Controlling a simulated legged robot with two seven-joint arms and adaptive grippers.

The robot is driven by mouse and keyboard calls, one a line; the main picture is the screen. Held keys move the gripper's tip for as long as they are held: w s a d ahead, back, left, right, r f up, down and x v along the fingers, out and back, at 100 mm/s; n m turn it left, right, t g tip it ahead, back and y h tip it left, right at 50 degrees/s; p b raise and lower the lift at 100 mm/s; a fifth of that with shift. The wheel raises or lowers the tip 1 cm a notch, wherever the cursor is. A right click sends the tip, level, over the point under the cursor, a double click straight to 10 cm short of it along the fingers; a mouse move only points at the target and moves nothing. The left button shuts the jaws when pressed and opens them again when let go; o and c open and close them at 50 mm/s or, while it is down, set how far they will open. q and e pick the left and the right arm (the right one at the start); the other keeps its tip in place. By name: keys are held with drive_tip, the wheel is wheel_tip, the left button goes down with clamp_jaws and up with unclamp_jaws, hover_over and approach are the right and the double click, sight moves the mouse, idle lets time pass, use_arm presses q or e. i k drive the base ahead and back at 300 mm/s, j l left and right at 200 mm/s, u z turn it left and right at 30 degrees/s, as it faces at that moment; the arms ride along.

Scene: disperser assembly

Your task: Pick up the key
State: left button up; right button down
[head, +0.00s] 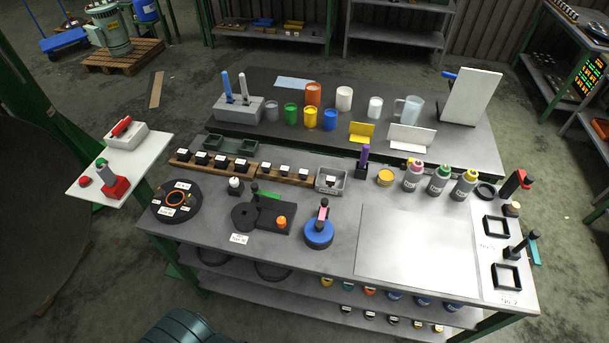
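I cannot tell for sure which thing is the key. A small upright pink and dark piece (323,212) stands on a blue round base (319,235) near the table's front edge. A small green piece (269,195) lies behind a black block (277,217) that has an orange knob (282,222). On the white side stand, a red piece (121,126) lies on a white box (127,137). Neither of my grippers shows in the head view.
The grey workbench (345,183) holds several bottles (439,181), a black round fixture (177,200) and black square frames (506,276). Coloured cups (311,117) stand on the dark rear table. A pale flat sheet (417,247) at front right is bare.

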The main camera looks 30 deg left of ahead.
sight(303, 173)
drive_tip(key=u, duration=1.1)
